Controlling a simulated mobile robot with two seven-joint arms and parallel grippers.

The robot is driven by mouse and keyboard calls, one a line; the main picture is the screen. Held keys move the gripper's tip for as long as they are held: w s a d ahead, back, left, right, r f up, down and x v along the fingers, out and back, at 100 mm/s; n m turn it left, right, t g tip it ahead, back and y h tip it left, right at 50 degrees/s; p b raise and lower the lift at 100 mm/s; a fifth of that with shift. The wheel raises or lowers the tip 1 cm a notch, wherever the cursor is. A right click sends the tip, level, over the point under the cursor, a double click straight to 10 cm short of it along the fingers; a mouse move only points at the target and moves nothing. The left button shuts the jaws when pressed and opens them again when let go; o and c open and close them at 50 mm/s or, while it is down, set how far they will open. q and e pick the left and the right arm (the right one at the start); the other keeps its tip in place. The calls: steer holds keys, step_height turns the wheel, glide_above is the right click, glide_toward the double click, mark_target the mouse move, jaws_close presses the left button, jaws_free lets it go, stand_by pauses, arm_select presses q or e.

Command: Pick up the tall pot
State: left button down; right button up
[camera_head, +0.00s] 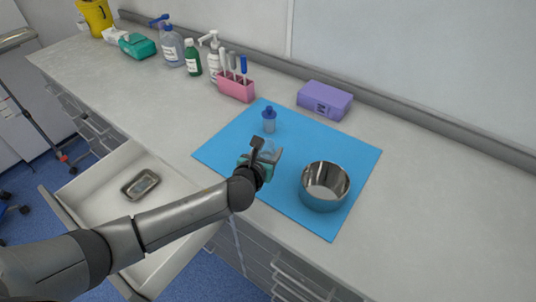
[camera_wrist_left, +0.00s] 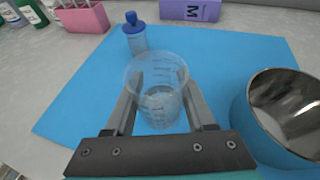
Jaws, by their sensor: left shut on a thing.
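A clear, tall graduated pot (camera_wrist_left: 157,82) stands upright between the two fingers of my left gripper (camera_wrist_left: 160,108) in the wrist view. The gripper is shut on it, one finger at each side. In the head view the clear pot (camera_head: 268,149) is partly hidden behind my left gripper (camera_head: 262,157), over the blue mat (camera_head: 222,149). I cannot tell whether its base touches the mat. A wide shiny steel pot (camera_head: 325,186) stands on the mat to the right of the gripper, apart from it. My right gripper is not in view.
A blue-capped small bottle (camera_head: 269,121) stands just behind the clear pot. A purple box (camera_head: 325,101), a pink holder (camera_head: 236,87) and several bottles line the back. An open drawer (camera_head: 100,185) holds a small metal tray (camera_head: 140,185). The counter's right side is clear.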

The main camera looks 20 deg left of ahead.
arm_select(q)
step_height(320, 180, up, 12)
steer(key=p, duration=0.3)
steer(key=shift+f, duration=0.25)
steer(key=shift+r+p, duration=0.45)
steer(key=shift+r, duration=1.05)
